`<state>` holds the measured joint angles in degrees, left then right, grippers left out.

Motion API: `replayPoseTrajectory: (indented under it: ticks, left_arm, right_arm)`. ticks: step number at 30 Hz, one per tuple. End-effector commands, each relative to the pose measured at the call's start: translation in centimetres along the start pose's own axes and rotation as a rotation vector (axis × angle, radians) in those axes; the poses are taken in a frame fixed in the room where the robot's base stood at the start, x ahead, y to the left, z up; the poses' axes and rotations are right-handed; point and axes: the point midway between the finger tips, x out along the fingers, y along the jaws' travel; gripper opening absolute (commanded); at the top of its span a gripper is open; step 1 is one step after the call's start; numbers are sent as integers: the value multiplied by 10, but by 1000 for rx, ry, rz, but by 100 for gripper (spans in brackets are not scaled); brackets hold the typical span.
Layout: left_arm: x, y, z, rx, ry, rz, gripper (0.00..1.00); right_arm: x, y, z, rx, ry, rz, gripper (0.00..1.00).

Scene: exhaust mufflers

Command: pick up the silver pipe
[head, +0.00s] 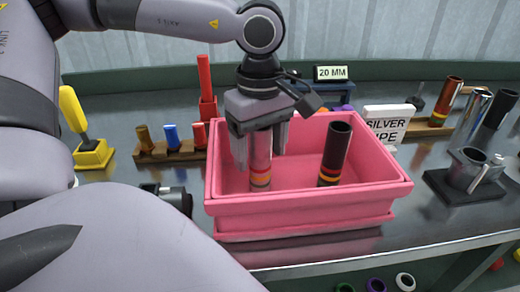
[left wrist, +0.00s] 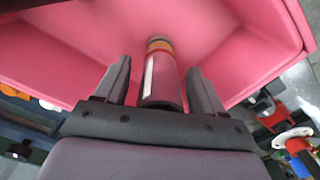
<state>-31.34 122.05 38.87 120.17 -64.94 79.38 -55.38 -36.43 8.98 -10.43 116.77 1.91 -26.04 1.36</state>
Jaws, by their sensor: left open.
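A shiny silver pipe (head: 261,158) with orange and dark bands near its bottom stands in a pink bin (head: 310,208). It picks up pink reflections. My left gripper (head: 260,155) points down over the bin, open, with one finger on each side of this pipe. In the left wrist view, the pipe (left wrist: 162,80) lies between the open fingers (left wrist: 159,70), with a visible gap on each side. My right gripper is not in view.
A "SILVER PIPE" sign (head: 388,126) stands behind the bin. A wooden rack (head: 432,127) at the right holds copper, chrome and dark pipes. A metal cup fixture (head: 467,175) is right of the bin. A rack of small coloured parts (head: 170,150) stands left.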

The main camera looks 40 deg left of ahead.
Motion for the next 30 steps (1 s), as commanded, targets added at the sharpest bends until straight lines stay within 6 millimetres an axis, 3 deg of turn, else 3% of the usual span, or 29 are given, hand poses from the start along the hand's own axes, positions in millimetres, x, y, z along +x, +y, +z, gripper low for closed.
replayPoseTrajectory:
  ticks: [8,13,24,30]
  left_arm:
    - [3,0,0,-1,-1,1,69]
    - [3,0,0,-1,-1,1,14]
    - [0,0,0,-1,0,3,12]
    - [-19,1,0,-1,2,6,12]
  right_arm:
    - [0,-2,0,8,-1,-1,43]
    - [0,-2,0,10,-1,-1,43]
    - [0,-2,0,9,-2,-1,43]
    - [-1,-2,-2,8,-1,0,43]
